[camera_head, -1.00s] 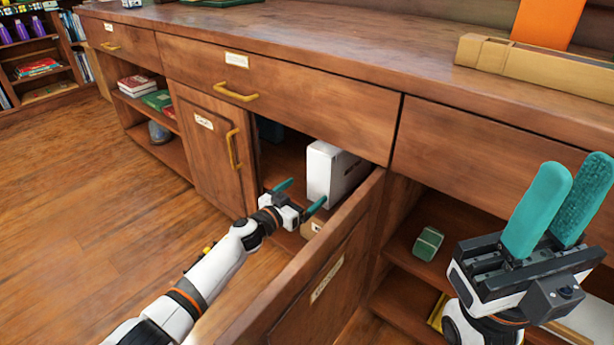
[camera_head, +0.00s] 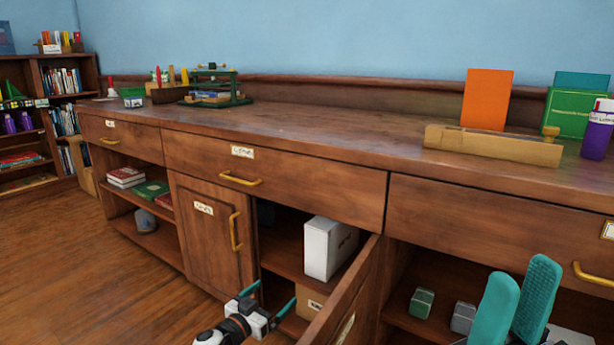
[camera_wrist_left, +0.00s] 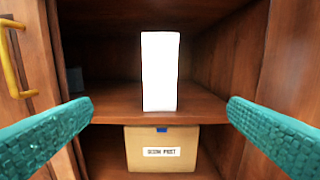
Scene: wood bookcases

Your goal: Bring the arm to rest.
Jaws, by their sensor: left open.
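My left gripper (camera_head: 268,297) is open and empty, in front of the open cupboard. In the left wrist view its two teal fingers stand wide apart, pointing at the cupboard's inside. A white box (camera_head: 328,248) stands upright on the cupboard's upper shelf, beyond the fingertips and apart from them; it also shows in the left wrist view (camera_wrist_left: 160,71). My right gripper (camera_head: 520,292) is at the lower right, its teal fingers pointing up; their gap is not clear. Its wrist is cut off by the frame's edge.
The open cupboard door (camera_head: 350,290) stands out just right of my left gripper. A labelled cardboard box (camera_wrist_left: 162,138) sits below the white box. The closed door (camera_head: 212,235) is on the left. Floor (camera_head: 85,270) is free at left.

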